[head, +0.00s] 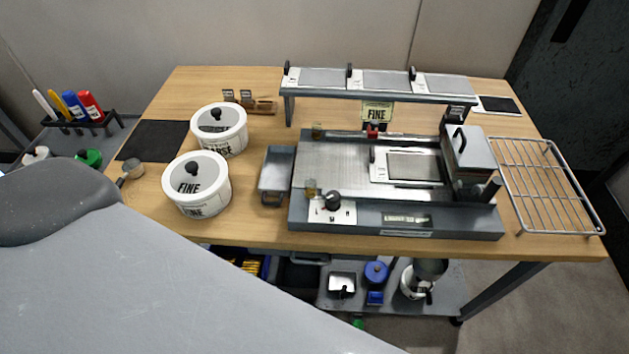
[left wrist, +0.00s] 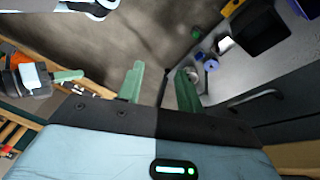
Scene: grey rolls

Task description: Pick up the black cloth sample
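A flat black square (head: 153,140) lies on the left end of the wooden table, left of the white tubs. A smaller black rectangle (head: 500,105) on a white backing lies at the back right. I cannot tell for certain which is the black cloth sample. My left gripper (left wrist: 159,88) shows its two green fingers apart with nothing between them, pointing toward the floor and lower shelf. It is not seen in the head view. At the left of the left wrist view, a black and white part with one green finger looks like my right gripper (left wrist: 66,76); its opening is unclear.
White lidded tubs (head: 219,130) (head: 197,184) stand near the black square. A grey machine (head: 340,160) fills the table's middle, with a raised shelf (head: 378,82) behind and a wire rack (head: 550,190) at right. A marker holder (head: 85,127) stands at far left. My grey arm covers the lower left.

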